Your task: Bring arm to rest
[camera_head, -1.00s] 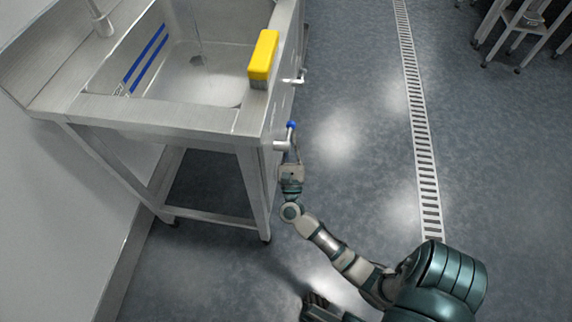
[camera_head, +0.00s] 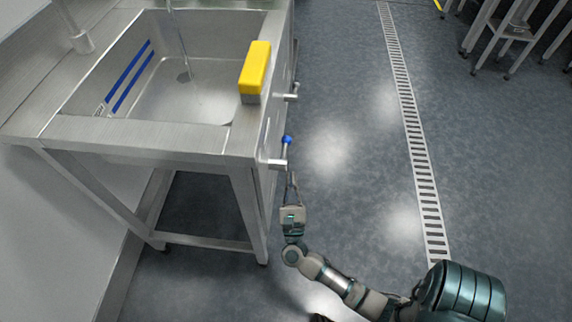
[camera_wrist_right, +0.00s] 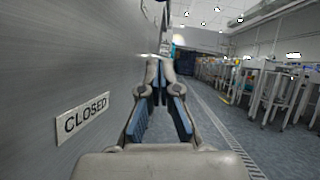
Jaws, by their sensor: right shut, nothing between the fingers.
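My right gripper (camera_head: 292,178) is in the middle of the head view, pointing up the picture, beside the sink unit's front. It is just below a valve lever with a blue knob (camera_head: 287,139), with a small gap showing between them. In the right wrist view the gripper's fingers (camera_wrist_right: 159,68) come together at the tips with nothing between them. My right arm (camera_head: 335,280) reaches in from the bottom right. My left gripper cannot be made out.
The steel sink (camera_head: 180,140) stands at the left, with a yellow block (camera_head: 255,66) on its right rim. A second handle (camera_head: 292,96) sticks out farther along the front. A "CLOSED" sign (camera_wrist_right: 83,118) is on the steel panel. Open floor with a drain grate (camera_head: 415,145) lies to the right.

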